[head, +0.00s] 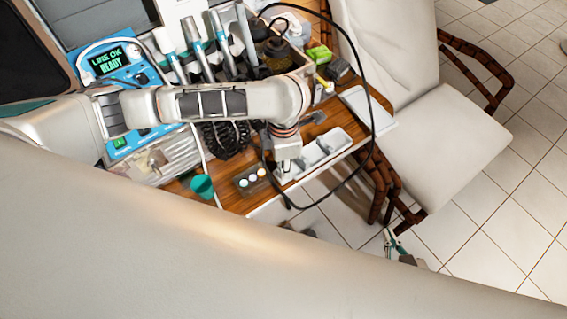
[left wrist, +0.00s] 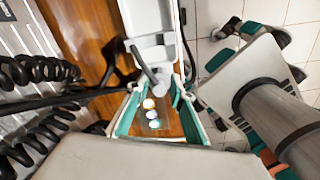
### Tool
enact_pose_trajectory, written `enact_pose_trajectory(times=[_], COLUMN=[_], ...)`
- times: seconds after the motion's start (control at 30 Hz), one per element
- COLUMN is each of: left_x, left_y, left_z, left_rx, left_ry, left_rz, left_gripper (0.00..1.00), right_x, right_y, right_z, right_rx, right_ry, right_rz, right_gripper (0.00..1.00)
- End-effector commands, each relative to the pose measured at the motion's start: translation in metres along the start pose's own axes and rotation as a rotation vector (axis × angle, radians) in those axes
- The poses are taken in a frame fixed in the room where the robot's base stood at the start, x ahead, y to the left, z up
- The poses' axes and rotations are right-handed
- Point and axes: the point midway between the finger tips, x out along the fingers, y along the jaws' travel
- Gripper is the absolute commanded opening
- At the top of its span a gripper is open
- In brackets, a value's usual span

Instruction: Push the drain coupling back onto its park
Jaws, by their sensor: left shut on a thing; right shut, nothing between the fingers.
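My left gripper (head: 285,168) reaches over the wooden table from the left, above the near end of a white tray. In the left wrist view its teal-padded fingers (left wrist: 157,95) are shut on a small grey piece, apparently the drain coupling (left wrist: 146,66). The wrist hides most of it in the head view. A black hose (head: 372,120) loops around this spot. I cannot make out the park or whether the coupling touches it. My right gripper (head: 393,241) is shut and empty, low over the tiled floor beyond the table's edge.
The white compartment tray (head: 328,146) and a vial block (head: 250,180) are close to the left gripper. A teal cup (head: 202,186), a blue device (head: 112,62) and coiled black cords (head: 226,138) stand left. A pale chair (head: 438,140) stands right; the floor is open beyond.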

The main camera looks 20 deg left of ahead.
Motion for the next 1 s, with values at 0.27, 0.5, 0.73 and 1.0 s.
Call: enact_pose_trajectory(times=[0.27,0.5,0.73,1.0], left_x=[0.002,0.001,-0.019,-0.075], left_y=[0.0,0.0,0.001,0.002], left_z=[-0.001,-0.001,0.0,0.001], left_rx=[0.0,0.0,0.002,0.002], left_ry=[0.002,0.001,-0.001,-0.002], left_rz=[-0.001,-0.001,0.003,0.005], left_gripper=[0.42,0.42,0.42,0.42], right_x=[0.0,0.0,0.0,0.0], right_y=[0.0,0.001,0.001,0.0], right_z=[0.0,0.0,0.0,0.0], right_rx=[0.0,-0.004,-0.002,-0.001], right_ry=[0.0,0.0,0.0,0.001], right_rz=[0.0,0.001,0.001,0.0], right_gripper=[0.0,0.0,0.0,0.0])
